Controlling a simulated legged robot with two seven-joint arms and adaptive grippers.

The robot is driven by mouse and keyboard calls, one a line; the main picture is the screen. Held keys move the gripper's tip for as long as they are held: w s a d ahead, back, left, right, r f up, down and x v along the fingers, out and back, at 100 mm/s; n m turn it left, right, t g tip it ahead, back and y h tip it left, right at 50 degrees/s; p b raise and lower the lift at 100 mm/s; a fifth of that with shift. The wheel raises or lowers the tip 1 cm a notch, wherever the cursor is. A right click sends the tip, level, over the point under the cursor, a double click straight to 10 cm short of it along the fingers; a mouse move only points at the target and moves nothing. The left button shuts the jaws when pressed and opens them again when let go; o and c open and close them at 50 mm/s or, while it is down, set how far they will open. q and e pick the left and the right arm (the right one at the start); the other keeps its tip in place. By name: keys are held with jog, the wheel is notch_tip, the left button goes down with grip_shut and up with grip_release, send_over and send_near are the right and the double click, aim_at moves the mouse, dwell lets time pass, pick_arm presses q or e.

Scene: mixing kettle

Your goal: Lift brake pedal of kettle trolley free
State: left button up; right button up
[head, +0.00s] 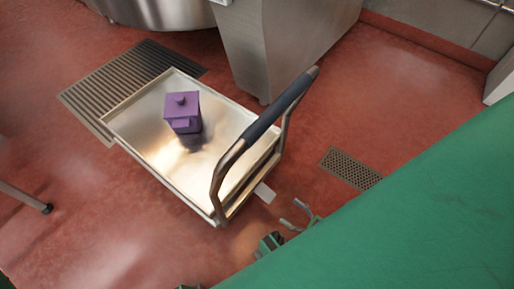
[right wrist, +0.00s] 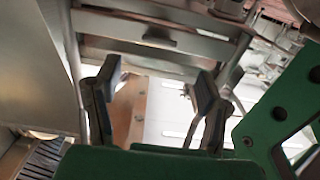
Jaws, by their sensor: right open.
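The kettle trolley (head: 145,152) is a flat steel platform with a raised rim and a bent push handle (head: 262,125) with a dark grip. A small pale tab (head: 265,192), which looks like the brake pedal, sticks out below the handle end. My right gripper (head: 289,211) is open and empty, a little to the lower right of the tab and apart from it. In the right wrist view its two dark finger pads (right wrist: 158,84) stand wide apart with nothing between them. I cannot pick out the pedal there. My left gripper is not in view.
A purple lidded box (head: 183,113) sits on the platform. A floor grate (head: 82,97) lies beside and partly under the trolley's far left. A steel cabinet (head: 270,45) stands behind it. A small drain (head: 350,169) is at right. Red floor is free around.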

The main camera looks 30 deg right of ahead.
aim_at(270, 196)
jog(key=x, duration=0.9)
jog(key=shift+w+a+b, duration=0.15)
jog(key=shift+w+b, duration=0.2)
jog(key=shift+w, duration=0.05)
jog(key=shift+s, duration=0.1)
jog(key=c, duration=1.1)
jog(key=r+g+p, duration=0.1)
jog(key=p, duration=0.2)
jog(key=r+g+h+p, duration=0.1)
jog(key=g+p, duration=0.1)
jog(key=p, duration=0.2)
jog(key=r+g+h+p, duration=0.1)
jog(key=g+p, duration=0.1)
jog(key=p, duration=0.1)
jog(key=shift+w+r, duration=0.25)
jog(key=shift+r, duration=0.05)
jog(key=shift+c, duration=0.2)
jog(key=o, duration=0.8)
jog(key=shift+s+f+g, duration=0.1)
jog(key=shift+f+g, duration=0.15)
jog(key=shift+g, duration=0.15)
jog(key=o, duration=0.4)
jog(key=shift+f, duration=0.2)
